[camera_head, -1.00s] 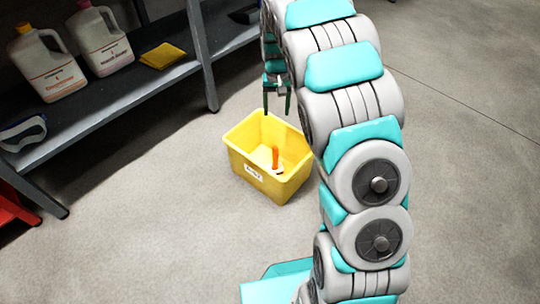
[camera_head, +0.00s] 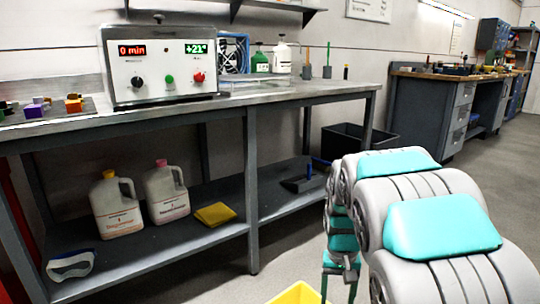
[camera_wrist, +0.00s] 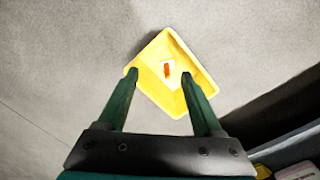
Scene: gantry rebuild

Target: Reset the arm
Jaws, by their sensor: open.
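My gripper (camera_wrist: 160,80) is open and empty, with its two green fingers spread apart in the wrist view. In the head view my gripper (camera_head: 339,285) hangs at the bottom edge, fingers down. A yellow bin (camera_wrist: 202,82) stands on the floor below the fingers in the wrist view. An orange item (camera_wrist: 167,70) with a pale part lies inside the bin. In the head view only the rim of the yellow bin (camera_head: 298,293) shows at the bottom edge, left of my gripper.
A metal workbench (camera_head: 300,95) carries a control box (camera_head: 162,62) with displays. Its lower shelf (camera_head: 150,245) holds two jugs (camera_head: 117,205), (camera_head: 167,193), a yellow cloth (camera_head: 215,213) and goggles (camera_head: 70,265). A black crate (camera_head: 350,143) stands behind. The floor at right is open.

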